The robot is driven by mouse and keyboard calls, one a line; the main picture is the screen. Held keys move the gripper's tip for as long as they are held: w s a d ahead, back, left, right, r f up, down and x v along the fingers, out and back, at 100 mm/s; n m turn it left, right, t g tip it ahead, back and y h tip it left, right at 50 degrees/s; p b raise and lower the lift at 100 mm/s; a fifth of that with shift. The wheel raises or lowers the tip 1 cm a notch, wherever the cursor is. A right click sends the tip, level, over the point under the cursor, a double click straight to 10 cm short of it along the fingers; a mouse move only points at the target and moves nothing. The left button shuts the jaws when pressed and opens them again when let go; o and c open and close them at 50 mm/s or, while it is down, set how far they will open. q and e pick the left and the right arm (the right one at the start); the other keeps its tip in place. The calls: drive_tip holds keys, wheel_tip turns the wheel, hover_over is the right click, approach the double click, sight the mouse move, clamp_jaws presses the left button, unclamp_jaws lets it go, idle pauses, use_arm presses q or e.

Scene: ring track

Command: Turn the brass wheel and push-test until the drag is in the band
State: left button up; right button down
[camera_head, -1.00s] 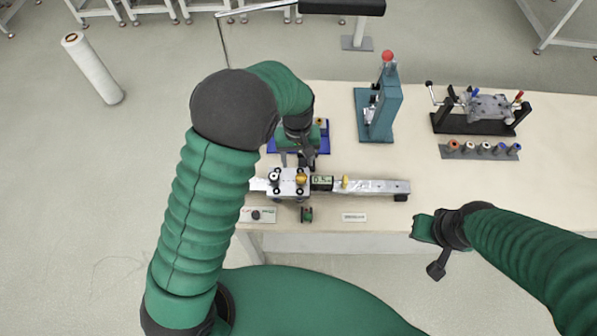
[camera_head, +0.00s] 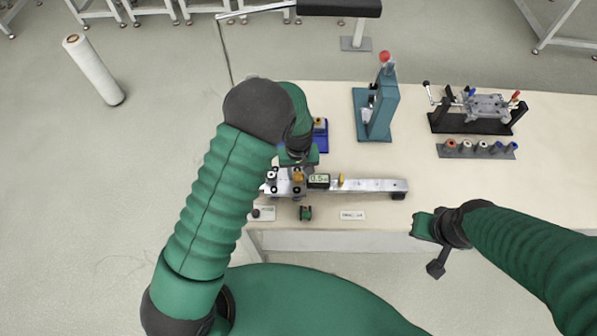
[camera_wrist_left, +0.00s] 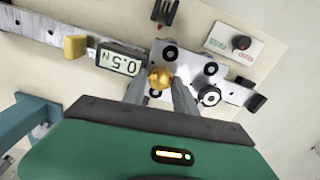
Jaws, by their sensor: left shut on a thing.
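The brass wheel (camera_wrist_left: 160,78) is a small round knob on a silver carriage (camera_wrist_left: 165,55) that sits on a metal rail (camera_head: 375,186). In the head view the wheel (camera_head: 298,177) shows just below my left gripper (camera_head: 298,168). In the left wrist view my left gripper's two fingers (camera_wrist_left: 160,92) stand on either side of the wheel and are shut on it. A display (camera_wrist_left: 118,61) beside the carriage reads 0.5 N; it also shows in the head view (camera_head: 318,181). My right gripper (camera_head: 432,228) is off the table's front edge; its jaws are unclear.
A yellow block (camera_wrist_left: 75,46) stands on the rail. A card with a dark knob (camera_wrist_left: 241,42) and a small dark-red item (camera_wrist_left: 165,12) lie near the rail. A teal press (camera_head: 377,105), a black fixture (camera_head: 480,110) and a rack (camera_head: 477,150) stand farther back on the table.

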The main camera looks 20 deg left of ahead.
use_arm(q)
drive_tip(key=shift+d, duration=0.25)
drive_tip(key=shift+c, duration=1.2)
drive_tip(key=shift+d, duration=0.35)
clamp_jaws()
drive_tip(key=shift+a+m, duration=0.4)
drive_tip(key=shift+m, duration=0.4)
drive_tip(key=m, duration=0.2)
drive_tip(key=shift+d+m+b, duration=0.1)
drive_tip(key=shift+m+b, duration=0.2)
drive_tip(key=shift+m, duration=1)
use_arm(e)
drive_tip(key=shift+w+d+f, duration=0.1)
drive_tip(key=shift+d+f, duration=0.2)
drive_tip(key=shift+f, duration=0.15)
use_arm(q)
drive_tip(key=shift+s, duration=0.1)
drive_tip(key=o, duration=0.8)
unclamp_jaws()
drive_tip(key=o, duration=0.3)
drive_tip(key=shift+d, duration=0.1)
use_arm(e)
drive_tip(key=shift+d, duration=0.1)
